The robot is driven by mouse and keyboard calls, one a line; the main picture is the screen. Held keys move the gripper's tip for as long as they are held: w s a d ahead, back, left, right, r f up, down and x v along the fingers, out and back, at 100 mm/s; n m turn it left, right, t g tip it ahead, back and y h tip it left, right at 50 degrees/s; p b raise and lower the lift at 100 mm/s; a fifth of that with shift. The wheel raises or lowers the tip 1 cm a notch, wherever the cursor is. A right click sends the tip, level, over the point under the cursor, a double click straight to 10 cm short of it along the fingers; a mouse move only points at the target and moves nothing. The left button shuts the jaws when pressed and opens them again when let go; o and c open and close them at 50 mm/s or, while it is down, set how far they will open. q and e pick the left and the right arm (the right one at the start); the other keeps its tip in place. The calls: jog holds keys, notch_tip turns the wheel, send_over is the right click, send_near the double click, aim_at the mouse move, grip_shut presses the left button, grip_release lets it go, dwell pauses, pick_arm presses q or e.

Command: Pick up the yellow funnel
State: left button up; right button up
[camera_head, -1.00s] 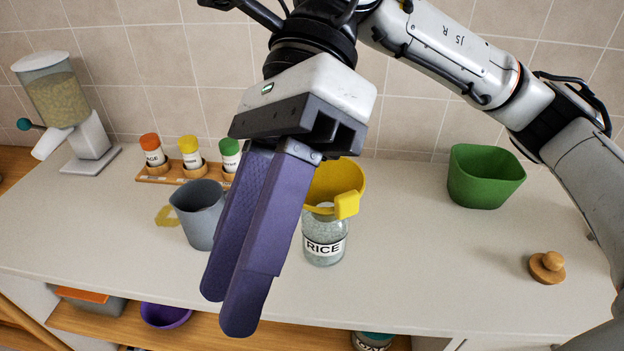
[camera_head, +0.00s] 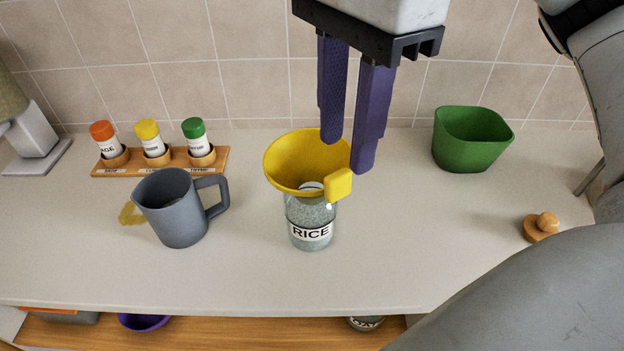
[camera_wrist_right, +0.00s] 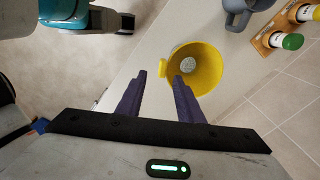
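The yellow funnel (camera_head: 290,160) sits upright in the mouth of a glass jar labelled RICE (camera_head: 311,222) on the counter. Its square yellow tab (camera_head: 339,184) points toward the front right. My right gripper (camera_head: 348,155) is open and empty, its two purple fingers pointing down at the funnel's right rear rim. In the head view the fingertips overlap the rim's edge; I cannot tell whether they touch it. In the right wrist view the funnel (camera_wrist_right: 204,68) lies just beyond the open fingers (camera_wrist_right: 160,80). My left gripper is not in view.
A grey mug (camera_head: 172,212) stands left of the jar. A wooden rack (camera_head: 222,160) with three spice jars is behind it. A green bin (camera_head: 470,140) stands at the back right, and a wooden lid (camera_head: 541,226) lies at the right. The counter front (camera_head: 400,270) is clear.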

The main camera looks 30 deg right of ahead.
aim_at(342, 172)
jog(key=f, duration=0.4)
jog(key=shift+w+d+f, duration=0.1)
jog(key=shift+w+f, duration=0.15)
jog(key=shift+c, duration=0.3)
grip_shut()
